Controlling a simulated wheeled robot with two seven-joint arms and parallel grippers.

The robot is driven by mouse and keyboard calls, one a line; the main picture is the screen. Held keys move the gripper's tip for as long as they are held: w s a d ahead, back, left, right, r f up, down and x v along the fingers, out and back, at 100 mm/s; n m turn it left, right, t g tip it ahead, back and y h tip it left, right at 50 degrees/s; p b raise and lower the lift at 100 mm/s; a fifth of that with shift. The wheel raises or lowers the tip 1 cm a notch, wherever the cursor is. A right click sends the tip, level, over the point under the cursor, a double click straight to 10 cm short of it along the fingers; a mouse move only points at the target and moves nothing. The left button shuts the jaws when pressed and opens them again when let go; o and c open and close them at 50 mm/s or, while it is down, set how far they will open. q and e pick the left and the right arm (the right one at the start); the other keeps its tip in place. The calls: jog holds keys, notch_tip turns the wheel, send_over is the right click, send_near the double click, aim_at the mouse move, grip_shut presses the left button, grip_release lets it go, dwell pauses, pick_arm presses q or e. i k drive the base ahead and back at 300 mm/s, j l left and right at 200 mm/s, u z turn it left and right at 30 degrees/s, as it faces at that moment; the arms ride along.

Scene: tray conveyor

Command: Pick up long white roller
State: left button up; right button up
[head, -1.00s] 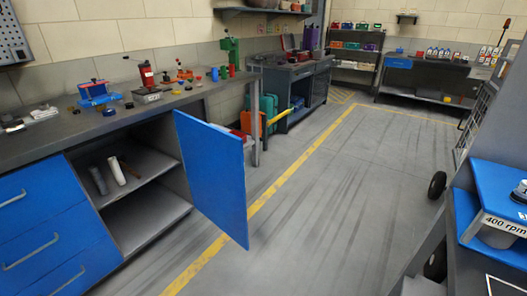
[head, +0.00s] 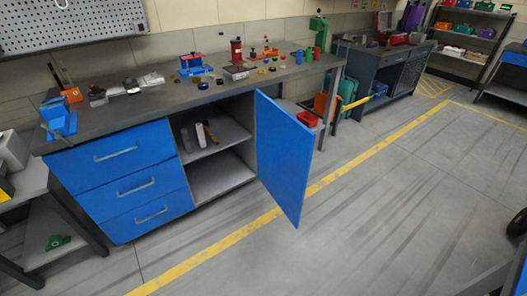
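The long white roller (head: 200,135) is on the upper shelf inside the open cabinet of the workbench. It leans or lies at a slant; which one I cannot tell. A greyish roller (head: 185,138) is just left of it, and a thin brown piece (head: 211,134) is just right of it. The cabinet's blue door (head: 284,155) stands wide open to the right of the opening. Neither of my grippers is in view.
The workbench top (head: 160,105) carries several small tools. Three blue drawers (head: 130,180) are left of the cabinet opening, all shut. A grey shelf unit (head: 30,190) stands at the far left. The floor (head: 360,220) in front is clear, with a yellow line.

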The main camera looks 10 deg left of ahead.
aim_at(201, 135)
jog(key=u, duration=1.9)
jog(key=l+u, duration=0.2)
jog(key=l, duration=0.85)
jog(key=i+l, duration=0.1)
jog(key=l, duration=3.45)
